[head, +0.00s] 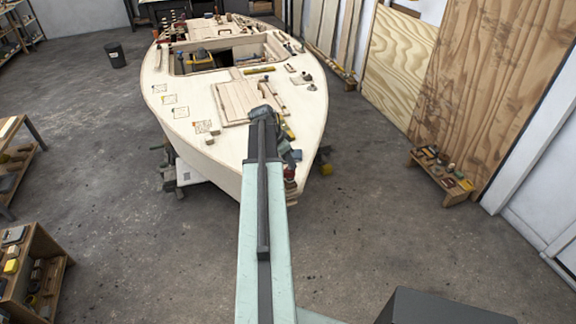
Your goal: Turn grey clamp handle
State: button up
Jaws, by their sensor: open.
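The plywood hull (190,125) stands in the middle of the head view with its bow toward me. My arm reaches forward over the bow. My gripper (284,147) shows small and dark at its far end, over the right side of the foredeck. Its jaws are open, but the fingers are hard to make out. A cluster of small dark and reddish fittings (290,186) sits at the bow tip, just right of my arm. I cannot tell a grey clamp handle apart there; it may be too small or hidden by my arm.
Loose boards (237,100) and small tools lie on the deck around an open cockpit (200,62). A low wooden bench (440,172) with blocks stands at right by plywood sheets. A shelf unit (40,262) stands at lower left.

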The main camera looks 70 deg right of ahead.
jog(key=shift+r, duration=0.1)
grip_shut()
jog(key=shift+a+n, duration=0.1)
jog(key=shift+n, duration=0.2)
jog(key=shift+s+n+t, duration=0.15)
jog(key=shift+n+t, duration=0.25)
jog(key=shift+n, duration=0.4)
jog(key=shift+n+t+h, duration=0.4)
jog(key=shift+n+t, duration=0.1)
jog(key=shift+n, duration=1.2)
